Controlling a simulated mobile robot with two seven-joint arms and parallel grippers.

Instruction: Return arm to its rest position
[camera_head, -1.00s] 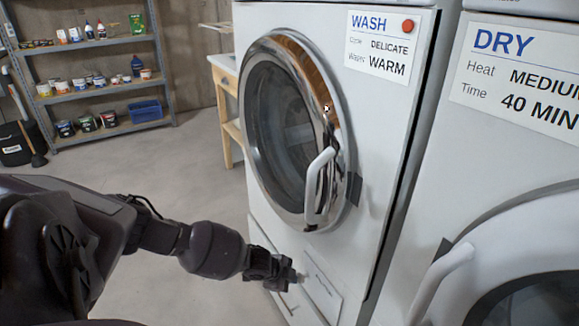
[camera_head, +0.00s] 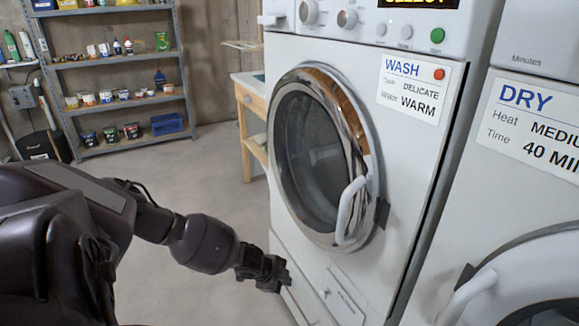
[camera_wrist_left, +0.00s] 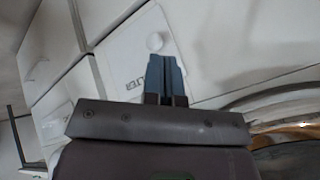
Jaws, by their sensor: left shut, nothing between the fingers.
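My left arm comes in from the left in the head view. Its gripper (camera_head: 282,279) is shut and empty in front of the lower part of the washer (camera_head: 400,150), near the small filter panel (camera_head: 345,298). The left wrist view shows the two dark blue-grey fingers (camera_wrist_left: 165,75) together, with the filter panel and its round white knob (camera_wrist_left: 155,42) beyond them. The washer's round door (camera_head: 322,160) is shut, with a white handle (camera_head: 350,210). My right gripper is not in view.
A dryer (camera_head: 530,200) with a white door handle (camera_head: 467,298) stands to the right. A wooden table (camera_head: 250,110) and a grey shelf unit (camera_head: 120,62) with cans stand at the back. The floor (camera_head: 210,185) between the arm and the shelf is clear.

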